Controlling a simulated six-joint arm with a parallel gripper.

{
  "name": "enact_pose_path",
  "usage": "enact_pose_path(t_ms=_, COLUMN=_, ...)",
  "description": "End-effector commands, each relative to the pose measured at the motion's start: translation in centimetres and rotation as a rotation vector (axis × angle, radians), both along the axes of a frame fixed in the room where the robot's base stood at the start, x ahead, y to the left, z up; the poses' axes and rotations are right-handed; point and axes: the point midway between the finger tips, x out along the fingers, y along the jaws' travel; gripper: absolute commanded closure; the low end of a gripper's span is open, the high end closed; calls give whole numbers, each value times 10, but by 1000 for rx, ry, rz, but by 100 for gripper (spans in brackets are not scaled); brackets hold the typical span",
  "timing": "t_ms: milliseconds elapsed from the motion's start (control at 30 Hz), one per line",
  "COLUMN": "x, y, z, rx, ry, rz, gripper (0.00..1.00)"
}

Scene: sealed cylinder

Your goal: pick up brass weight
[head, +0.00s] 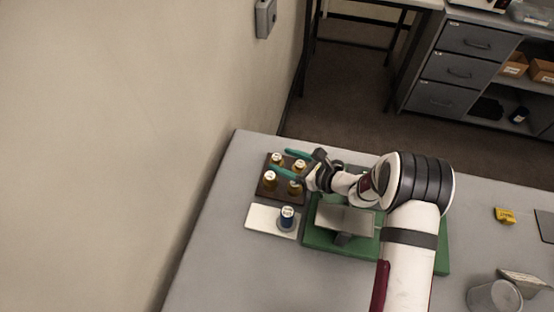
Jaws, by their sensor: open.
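Several small brass weights with pale tops stand on a dark brown block at the left of the table; one is the front left weight (270,181), and another is the front right weight (294,188). The brown block (281,195) lies near the table's left edge. My gripper (281,161), with teal fingers, is open and reaches from the right over the block. Its fingers are spread around the back weights and partly cover them. I cannot tell its height above them, or whether it touches any.
A blue cylinder (287,218) stands on a white pad (259,219) in front of the block. A green board (320,239) carries a grey metal plate (345,218). A yellow item (505,215) and a grey cup (494,297) are at the right. A wall (120,130) rises at the left.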

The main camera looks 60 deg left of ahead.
Motion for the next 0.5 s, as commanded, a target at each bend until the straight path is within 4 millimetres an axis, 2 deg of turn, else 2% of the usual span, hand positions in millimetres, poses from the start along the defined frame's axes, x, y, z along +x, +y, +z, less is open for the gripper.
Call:
enact_pose_path(t_ms=100, x=-5, y=13, z=-6, rx=-1, ry=0, rz=1, gripper=31)
enact_pose_path(t_ms=333, x=-5, y=14, z=-7, rx=-1, ry=0, rz=-1, gripper=33)
enact_pose_path(t_ms=500, x=-5, y=14, z=-7, rx=-1, ry=1, rz=0, gripper=63)
